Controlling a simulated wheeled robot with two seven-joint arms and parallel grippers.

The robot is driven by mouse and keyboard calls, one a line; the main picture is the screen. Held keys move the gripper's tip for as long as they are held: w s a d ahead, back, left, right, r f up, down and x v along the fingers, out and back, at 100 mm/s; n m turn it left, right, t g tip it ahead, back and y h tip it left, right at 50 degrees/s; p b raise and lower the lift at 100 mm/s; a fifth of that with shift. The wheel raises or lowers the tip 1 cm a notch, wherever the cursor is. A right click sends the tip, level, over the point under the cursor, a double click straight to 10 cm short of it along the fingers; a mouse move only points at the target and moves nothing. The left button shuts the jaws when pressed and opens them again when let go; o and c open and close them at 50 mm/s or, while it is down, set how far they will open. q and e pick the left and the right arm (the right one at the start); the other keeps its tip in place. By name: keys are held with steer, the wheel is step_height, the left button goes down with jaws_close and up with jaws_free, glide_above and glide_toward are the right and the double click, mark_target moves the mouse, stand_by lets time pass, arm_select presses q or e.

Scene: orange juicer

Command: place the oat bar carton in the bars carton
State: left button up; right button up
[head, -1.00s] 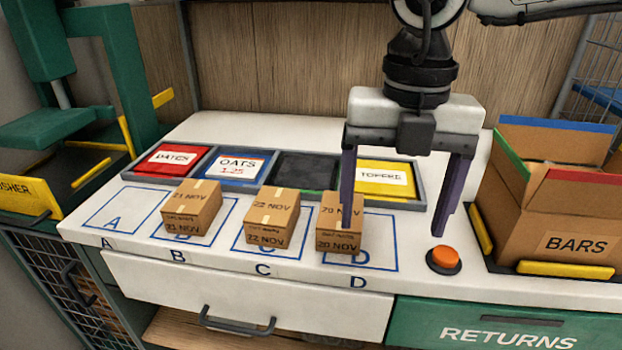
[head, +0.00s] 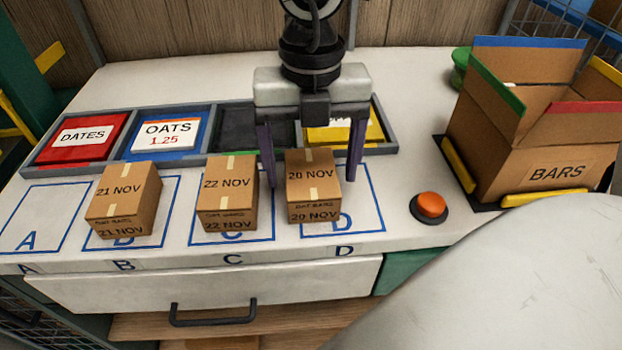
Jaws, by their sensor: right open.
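Three small brown oat bar cartons stand on the white counter. The one marked 21 NOV (head: 123,200) is on square B, the one marked 22 NOV (head: 229,195) on square C, and the one marked 20 NOV (head: 313,188) on square D. My right gripper (head: 313,180) points down at the 20 NOV carton, one open finger to each side of it. I cannot tell whether the fingers touch it. The open bars carton (head: 545,165) stands at the right, its flaps up and its inside partly hidden. My left gripper is not in view.
Square A (head: 32,217) is empty. An orange button (head: 430,207) sits between square D and the bars carton. A tray row behind the cartons holds red DATES (head: 80,137), blue OATS (head: 167,132), a dark and a yellow tile. A pale rounded surface covers the lower right.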

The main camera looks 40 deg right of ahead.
steer(key=shift+f, duration=0.95)
steer(key=shift+w, duration=0.1)
steer(key=c, duration=1.3)
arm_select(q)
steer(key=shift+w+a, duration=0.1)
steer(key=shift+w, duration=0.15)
arm_select(e)
steer(key=shift+c, duration=0.2)
steer(key=shift+r, duration=0.1)
